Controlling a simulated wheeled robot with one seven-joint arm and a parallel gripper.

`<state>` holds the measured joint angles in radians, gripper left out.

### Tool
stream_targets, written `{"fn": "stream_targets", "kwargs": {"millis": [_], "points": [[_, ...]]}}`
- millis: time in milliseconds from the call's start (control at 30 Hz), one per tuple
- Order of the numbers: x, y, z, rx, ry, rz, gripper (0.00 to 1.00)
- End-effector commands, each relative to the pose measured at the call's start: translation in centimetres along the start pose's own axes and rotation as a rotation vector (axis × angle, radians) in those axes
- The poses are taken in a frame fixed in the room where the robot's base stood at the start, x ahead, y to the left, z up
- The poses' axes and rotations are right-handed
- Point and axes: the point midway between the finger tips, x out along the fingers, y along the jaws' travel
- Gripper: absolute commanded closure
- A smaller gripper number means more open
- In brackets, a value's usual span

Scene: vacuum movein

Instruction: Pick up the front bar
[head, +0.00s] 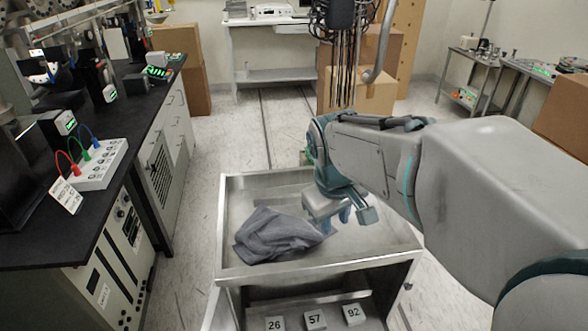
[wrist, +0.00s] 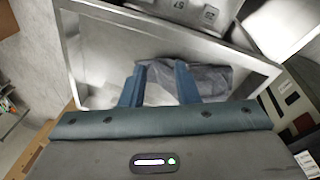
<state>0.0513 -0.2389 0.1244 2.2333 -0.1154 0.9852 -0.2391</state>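My gripper (head: 345,216) hangs over the metal tray top of a cart (head: 385,240), at the right edge of a crumpled grey cloth (head: 278,234). In the wrist view its two blue fingers (wrist: 160,76) stand apart with a clear gap, and I see nothing gripped between them. The cloth also shows in the wrist view (wrist: 212,78), beyond and beside the fingertips. I cannot tell whether the fingers touch it. No bar can be picked out clearly in either view; the cloth and my arm hide part of the tray.
Numbered blocks (head: 314,319) sit on the shelf below the tray. The tray has a raised metal rim. A black-topped lab bench (head: 113,190) with instruments runs along the left. Cardboard boxes (head: 366,95) and a white table (head: 262,24) stand behind. Open floor lies between bench and cart.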

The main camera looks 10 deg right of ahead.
Motion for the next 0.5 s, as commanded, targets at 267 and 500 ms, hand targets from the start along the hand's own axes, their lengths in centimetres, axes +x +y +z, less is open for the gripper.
{"fn": "stream_targets", "kwargs": {"millis": [267,500], "points": [[1.1,1.9,-10.2,-0.452,-0.1,0.013,0.72],[4.2,3.7,-17.9,-0.79,-0.146,-0.03,0.72]]}}
